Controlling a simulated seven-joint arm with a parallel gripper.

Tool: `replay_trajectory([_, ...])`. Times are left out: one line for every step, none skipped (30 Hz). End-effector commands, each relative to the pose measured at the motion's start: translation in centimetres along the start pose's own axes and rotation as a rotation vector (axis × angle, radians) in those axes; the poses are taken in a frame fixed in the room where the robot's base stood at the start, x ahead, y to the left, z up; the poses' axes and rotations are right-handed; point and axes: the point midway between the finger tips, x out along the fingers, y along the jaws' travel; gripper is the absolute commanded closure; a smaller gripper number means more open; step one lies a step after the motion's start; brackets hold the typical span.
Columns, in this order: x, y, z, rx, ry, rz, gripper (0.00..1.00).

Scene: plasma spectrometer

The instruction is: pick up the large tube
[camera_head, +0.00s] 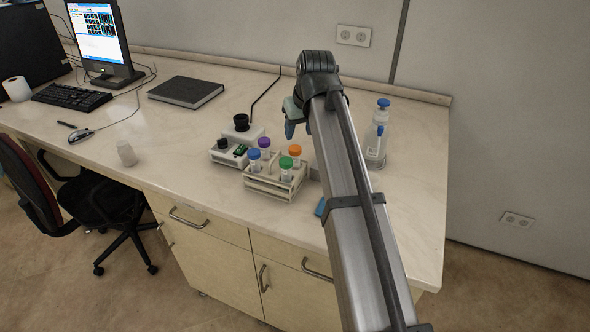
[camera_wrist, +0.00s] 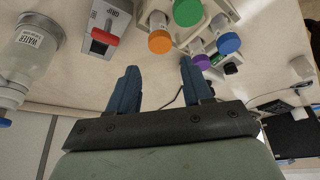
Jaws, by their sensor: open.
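A white rack (camera_head: 272,190) on the bench holds tubes with blue (camera_head: 254,155), purple (camera_head: 264,143), orange (camera_head: 295,150) and green (camera_head: 286,162) caps. The tubes look upright. The green cap (camera_wrist: 188,12) looks widest in the wrist view, near the top edge, with the orange cap (camera_wrist: 160,42) beside it and the blue (camera_wrist: 228,43) and purple (camera_wrist: 201,62) caps to the right. I cannot tell for sure which tube is the large one. My gripper (camera_wrist: 160,80) is open and empty, apart from the tubes. In the head view my gripper (camera_head: 290,120) hangs above the bench behind the rack.
A clear bottle with a blue cap (camera_head: 376,145) stands right of my arm. A grey device with a red lever (camera_wrist: 104,30) is near the rack. A white device with a black top (camera_head: 242,125) stands behind left. A small white container (camera_head: 126,153) stands left; bench between is clear.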

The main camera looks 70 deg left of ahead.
Motion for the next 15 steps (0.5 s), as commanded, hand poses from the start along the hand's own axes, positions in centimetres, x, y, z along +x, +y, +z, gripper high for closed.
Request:
replay_trajectory([1.0, 0.0, 0.0, 0.0, -0.002, 0.0, 0.5])
replay_trajectory([1.5, 0.0, 0.1, 0.001, -0.002, 0.0, 0.5])
replay_trajectory([2.0, 0.0, 0.0, 0.001, -0.002, 0.0, 0.5])
replay_trajectory([2.4, 0.0, 0.0, 0.001, -0.001, 0.0, 0.5])
replay_trajectory([2.7, 0.0, 0.0, 0.001, 0.0, 0.0, 0.5])
replay_trajectory([3.1, 0.0, 0.0, 0.001, 0.0, 0.0, 0.5])
replay_trajectory([3.4, 0.0, 0.0, 0.001, -0.001, 0.0, 0.5])
replay_trajectory([3.6, 0.0, 0.0, 0.001, -0.001, 0.0, 0.5])
replay_trajectory([3.8, 0.0, 0.0, 0.001, -0.001, 0.0, 0.5])
replay_trajectory([4.0, 0.0, 0.0, 0.001, -0.001, 0.0, 0.5])
replay_trajectory([4.0, 0.0, 0.0, 0.001, 0.0, 0.0, 0.5])
replay_trajectory([4.1, 0.0, 0.0, 0.001, 0.0, 0.0, 0.5])
replay_trajectory([4.2, 0.0, 0.0, 0.001, 0.0, 0.0, 0.5])
replay_trajectory([4.2, 0.0, 0.0, 0.001, 0.0, 0.0, 0.5])
replay_trajectory([4.4, 0.0, 0.1, 0.001, 0.0, 0.0, 0.5])
